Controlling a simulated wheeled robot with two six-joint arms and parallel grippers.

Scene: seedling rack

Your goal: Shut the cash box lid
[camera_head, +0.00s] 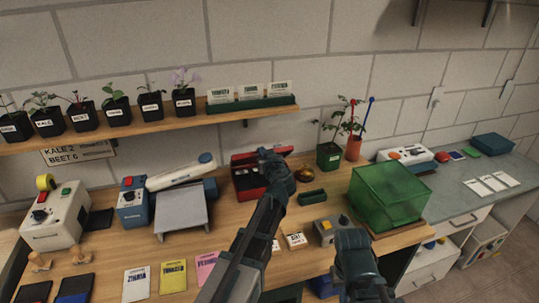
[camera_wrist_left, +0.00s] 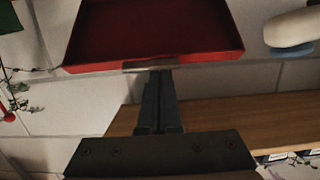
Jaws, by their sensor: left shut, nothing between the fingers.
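The red cash box (camera_head: 243,186) stands on the wooden bench below the plant shelf, with its lid (camera_head: 243,158) raised at the back. My left gripper (camera_head: 266,154) is shut and empty, in front of the lid's right part, and hides some of the box. In the left wrist view the dark red hollow of the lid (camera_wrist_left: 155,30) fills the top. The shut fingers (camera_wrist_left: 158,76) reach to the small metal plate on its rim; whether they touch it I cannot tell. My right gripper (camera_head: 358,245) is low in the head view, apart from the box; its fingers are unclear.
A blue-grey scale (camera_head: 182,212) stands left of the box. A brass bowl (camera_head: 303,174), a green tray (camera_head: 312,197) and a green clear cover (camera_head: 390,195) lie to the right. Seed packets (camera_head: 173,277) lie in front. The shelf (camera_head: 140,130) with potted seedlings runs above.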

